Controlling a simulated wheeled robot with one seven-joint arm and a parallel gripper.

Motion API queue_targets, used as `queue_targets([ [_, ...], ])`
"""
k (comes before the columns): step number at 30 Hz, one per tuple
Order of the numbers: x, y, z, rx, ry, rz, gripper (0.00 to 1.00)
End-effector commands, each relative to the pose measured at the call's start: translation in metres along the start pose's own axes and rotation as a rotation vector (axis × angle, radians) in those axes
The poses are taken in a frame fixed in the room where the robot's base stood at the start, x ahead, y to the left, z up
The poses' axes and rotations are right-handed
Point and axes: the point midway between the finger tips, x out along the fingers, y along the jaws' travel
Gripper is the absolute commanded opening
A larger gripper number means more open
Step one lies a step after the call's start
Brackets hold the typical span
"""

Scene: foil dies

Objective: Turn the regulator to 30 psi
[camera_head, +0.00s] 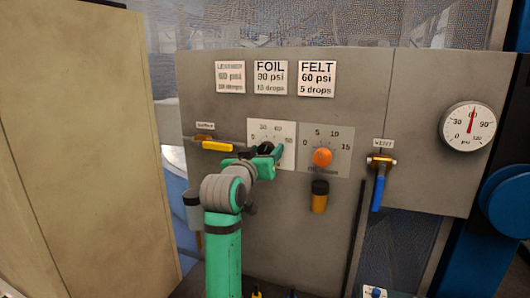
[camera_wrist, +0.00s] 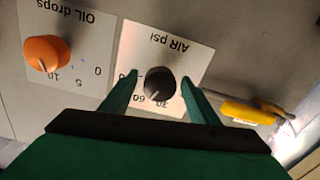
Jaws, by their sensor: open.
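The regulator is a black round knob (camera_wrist: 158,86) on a white plate (camera_wrist: 172,40) marked "AIR psi", upside down in the wrist view. Its white pointer line points down and slightly left in that view, about toward the 60 mark. My gripper (camera_wrist: 158,79) is open, with one green finger on each side of the knob. I cannot tell whether either finger touches it. In the head view my gripper (camera_head: 272,153) covers much of the plate (camera_head: 284,126). The round gauge (camera_head: 469,126) has a red needle near 60 psi.
An orange oil-drops knob (camera_head: 322,157) is on the plate to the right. A yellow-handled valve (camera_head: 217,146) is to the left, and a blue vent lever (camera_head: 378,190) is farther right. Cards (camera_head: 271,78) above read FOIL 90 psi and FELT 60 psi. A tan panel (camera_head: 85,150) stands at left.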

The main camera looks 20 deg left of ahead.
Motion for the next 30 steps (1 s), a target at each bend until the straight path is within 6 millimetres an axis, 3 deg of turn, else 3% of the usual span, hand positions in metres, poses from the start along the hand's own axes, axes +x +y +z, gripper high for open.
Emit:
queue_targets([
  [3, -0.0001, 0.0001, 0.0001, 0.000, 0.000, 0.000, 0.55],
  [8, -0.0002, 0.0000, 0.0002, 0.000, 0.000, 0.000, 0.17],
  [9, -0.0002, -0.0001, 0.0003, 0.000, -0.001, 0.000, 0.14],
  [20, -0.0002, -0.0002, 0.0006, -0.055, -0.003, -0.001, 0.15],
  [30, 0.0001, 0.0005, 0.0008, -0.294, -0.009, 0.000, 0.15],
])
